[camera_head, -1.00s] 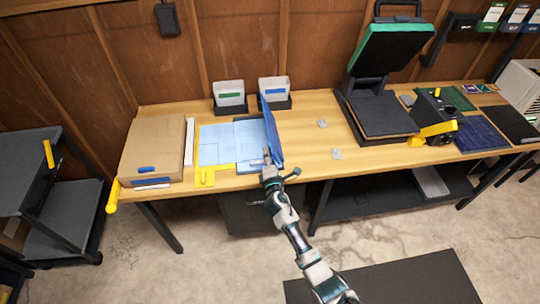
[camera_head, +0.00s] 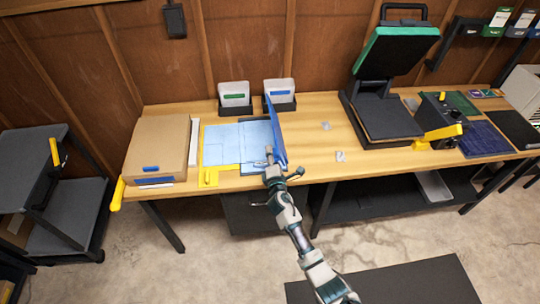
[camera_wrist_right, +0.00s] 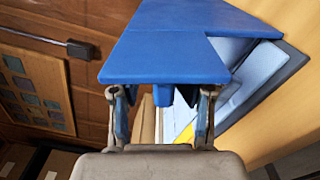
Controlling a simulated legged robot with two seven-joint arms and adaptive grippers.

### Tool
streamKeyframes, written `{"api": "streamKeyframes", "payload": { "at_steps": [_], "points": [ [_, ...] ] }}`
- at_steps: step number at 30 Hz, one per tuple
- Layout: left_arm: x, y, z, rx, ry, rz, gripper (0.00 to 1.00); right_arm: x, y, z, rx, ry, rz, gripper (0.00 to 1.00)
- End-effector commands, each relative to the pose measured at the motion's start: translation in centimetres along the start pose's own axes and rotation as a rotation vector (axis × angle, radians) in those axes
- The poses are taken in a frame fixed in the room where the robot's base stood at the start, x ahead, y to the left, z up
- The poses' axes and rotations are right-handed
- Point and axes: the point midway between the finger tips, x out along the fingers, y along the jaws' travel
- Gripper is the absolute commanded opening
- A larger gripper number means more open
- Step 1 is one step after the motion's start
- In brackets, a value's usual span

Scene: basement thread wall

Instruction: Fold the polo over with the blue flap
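The light blue polo (camera_head: 222,145) lies flat on the folding board at the left half of the bench. The blue flap (camera_head: 279,134) stands nearly upright along the board's right side. My right gripper (camera_head: 268,157) is at the flap's near end. In the right wrist view the blue flap (camera_wrist_right: 165,58) fills the space ahead of the fingers (camera_wrist_right: 162,112). A small blue tab on it sits between the spread fingers, with gaps on both sides. Part of the polo (camera_wrist_right: 240,85) shows behind the flap. My left gripper is out of view.
A yellow flap (camera_head: 209,178) lies at the board's near left. A cardboard box (camera_head: 158,146) stands further left. Two labelled bins (camera_head: 234,97) stand behind the board. A heat press (camera_head: 384,115) stands to the right, with small grey pieces (camera_head: 340,157) on bare bench between.

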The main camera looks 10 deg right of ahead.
Motion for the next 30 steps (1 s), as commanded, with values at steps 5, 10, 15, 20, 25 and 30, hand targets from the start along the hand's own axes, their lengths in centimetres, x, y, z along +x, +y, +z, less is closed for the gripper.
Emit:
{"api": "streamKeyframes", "payload": {
  "at_steps": [5, 10, 15, 20, 25, 30],
  "points": [
    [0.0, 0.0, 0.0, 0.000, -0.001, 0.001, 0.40, 0.0, -0.1, 0.1, 0.000, -0.001, -0.002, 0.42],
    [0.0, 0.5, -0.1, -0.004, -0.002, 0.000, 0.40, -0.1, -0.3, 0.0, 0.000, -0.001, -0.005, 0.42],
    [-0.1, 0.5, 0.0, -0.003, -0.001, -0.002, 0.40, -2.0, -0.5, 0.1, -0.001, -0.002, -0.006, 0.42],
    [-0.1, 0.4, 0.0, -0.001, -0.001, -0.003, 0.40, -5.6, -0.4, 0.0, -0.001, 0.000, -0.004, 0.42],
    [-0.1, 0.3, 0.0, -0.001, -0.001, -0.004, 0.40, -9.1, -0.3, -0.1, -0.001, 0.000, -0.006, 0.42],
    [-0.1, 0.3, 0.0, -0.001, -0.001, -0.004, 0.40, -11.3, -0.2, -0.1, -0.001, 0.001, -0.004, 0.42]
  ]
}}
